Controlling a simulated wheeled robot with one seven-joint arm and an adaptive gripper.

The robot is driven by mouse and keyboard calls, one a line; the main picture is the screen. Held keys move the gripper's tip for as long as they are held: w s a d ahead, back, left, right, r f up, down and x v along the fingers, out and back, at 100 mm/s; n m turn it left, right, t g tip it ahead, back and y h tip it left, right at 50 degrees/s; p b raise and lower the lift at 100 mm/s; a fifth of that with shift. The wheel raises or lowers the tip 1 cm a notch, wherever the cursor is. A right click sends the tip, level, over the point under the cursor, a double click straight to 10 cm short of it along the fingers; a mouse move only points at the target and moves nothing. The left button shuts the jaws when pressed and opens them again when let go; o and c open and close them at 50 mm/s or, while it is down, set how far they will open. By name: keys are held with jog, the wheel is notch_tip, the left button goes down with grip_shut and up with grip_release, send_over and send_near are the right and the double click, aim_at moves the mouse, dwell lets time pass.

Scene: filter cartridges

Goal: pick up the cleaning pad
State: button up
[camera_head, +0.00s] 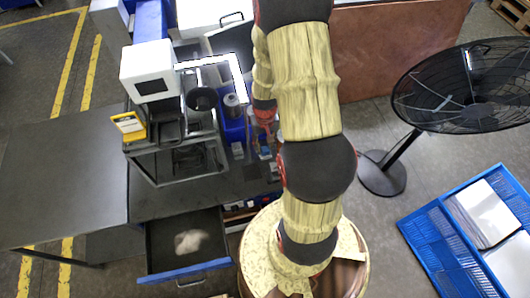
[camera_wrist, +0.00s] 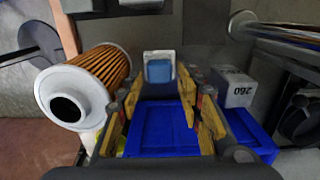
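A pale, soft-looking patch (camera_head: 190,241) lies in the open drawer in the head view; it may be the cleaning pad, but I cannot tell for sure. My gripper (camera_head: 265,130) is above the workbench, well to the upper right of the drawer. In the wrist view my gripper (camera_wrist: 161,85) has its two yellow fingers apart. A small white and blue block (camera_wrist: 160,70) shows between and beyond the fingertips; I cannot tell what it is. No contact with it is visible.
The drawer (camera_head: 188,272) has a blue front. A pleated filter cartridge (camera_wrist: 85,85) is left of my fingers, a white box (camera_wrist: 233,87) right, a blue bin (camera_wrist: 160,130) below. A fan (camera_head: 465,90) and blue crate (camera_head: 425,235) stand on the right floor.

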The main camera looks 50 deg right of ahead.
aim_at(265, 149)
notch_tip(265, 149, down, 4)
jog(key=shift+r, duration=0.1)
jog(key=shift+c, duration=1)
jog(key=c, duration=0.7)
jog(key=shift+r, duration=0.1)
